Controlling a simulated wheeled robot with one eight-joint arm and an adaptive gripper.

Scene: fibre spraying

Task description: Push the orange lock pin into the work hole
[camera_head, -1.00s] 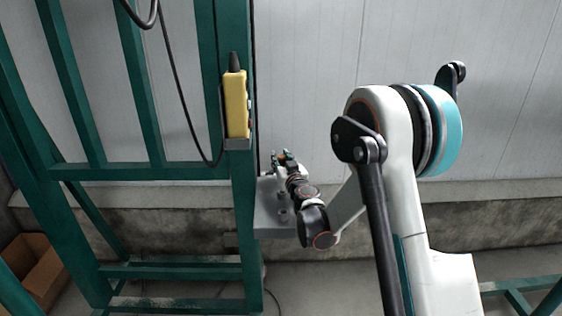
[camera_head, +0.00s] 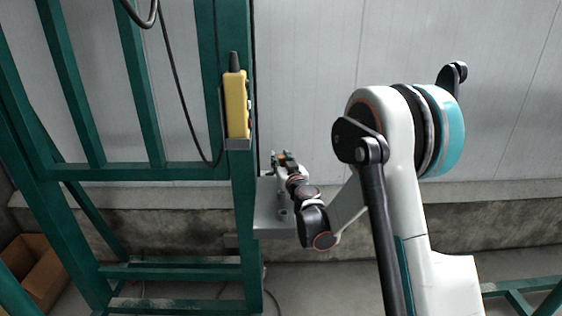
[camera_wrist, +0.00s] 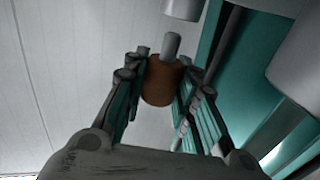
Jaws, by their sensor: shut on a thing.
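The orange lock pin (camera_wrist: 160,84) is an orange-brown cylinder with a grey rod end (camera_wrist: 171,46) pointing up in the wrist view. My gripper (camera_wrist: 163,75) is shut on it, with a finger on each side of the orange body. In the head view my gripper (camera_head: 280,160) is small, above the grey bracket beside the green post, with a small patch of orange at its fingers. A grey cylinder (camera_wrist: 182,8) lies just beyond the rod end in the wrist view, with a gap showing between them. The work hole itself cannot be made out.
A grey bracket plate (camera_head: 272,226) juts from the green post (camera_head: 246,200). A yellow control box (camera_head: 236,105) hangs on the post above my gripper, with a black cable to its left. A cardboard box (camera_head: 40,270) sits at lower left.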

